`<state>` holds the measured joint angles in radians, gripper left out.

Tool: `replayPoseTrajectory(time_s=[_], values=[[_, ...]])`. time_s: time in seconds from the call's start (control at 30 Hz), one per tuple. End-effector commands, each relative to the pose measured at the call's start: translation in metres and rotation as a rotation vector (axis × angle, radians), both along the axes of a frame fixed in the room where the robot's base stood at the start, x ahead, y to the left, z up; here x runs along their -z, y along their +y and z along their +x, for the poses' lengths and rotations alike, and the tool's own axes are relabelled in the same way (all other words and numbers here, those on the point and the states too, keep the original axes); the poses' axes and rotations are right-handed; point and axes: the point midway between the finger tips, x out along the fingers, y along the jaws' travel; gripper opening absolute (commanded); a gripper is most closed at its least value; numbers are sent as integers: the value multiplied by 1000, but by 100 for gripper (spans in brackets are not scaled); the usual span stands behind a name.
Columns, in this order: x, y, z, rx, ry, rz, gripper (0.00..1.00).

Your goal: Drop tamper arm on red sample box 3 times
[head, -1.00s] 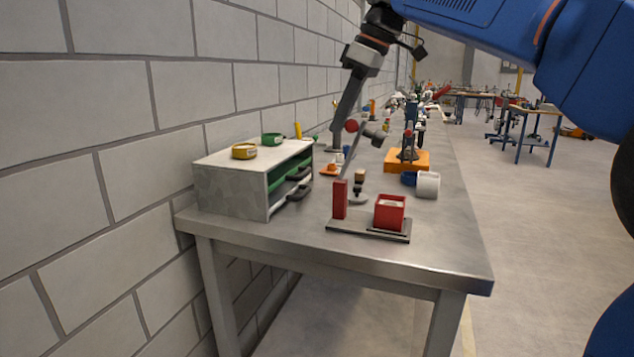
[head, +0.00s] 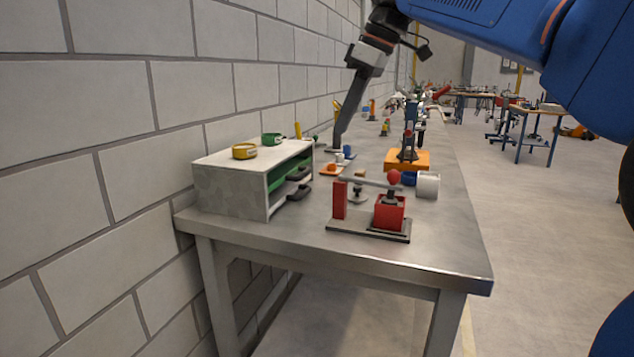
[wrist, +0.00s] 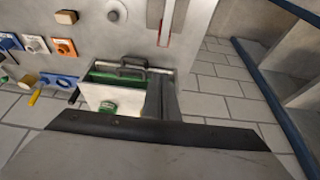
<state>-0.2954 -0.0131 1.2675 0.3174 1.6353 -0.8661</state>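The tamper arm (head: 365,182) lies about level, reaching from the red post (head: 340,199) on the left to a red ball (head: 393,177) at its right end. Its dark tamper head (head: 390,196) hangs below that end and is down in the mouth of the red sample box (head: 389,216). Whether it touches the contents is hidden. Post and box stand on a dark base plate (head: 352,229). My gripper (head: 338,141) is apart from the tamper, behind and left of it, above the bench. Its fingers (wrist: 161,97) look closed together, with nothing between them.
A grey shelf box (head: 232,193) with black-handled drawers stands left against the wall, with yellow and green tape rolls on top. The bench front (head: 330,253) is clear.

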Motion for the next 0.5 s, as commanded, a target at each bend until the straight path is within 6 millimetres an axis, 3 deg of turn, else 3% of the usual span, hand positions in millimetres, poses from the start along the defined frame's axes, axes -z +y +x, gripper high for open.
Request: replayPoseTrajectory(time_s=[0.17,0.5], values=[[-4,0,0,0,0,0,0],[-31,0,0,0,-1,1,0]])
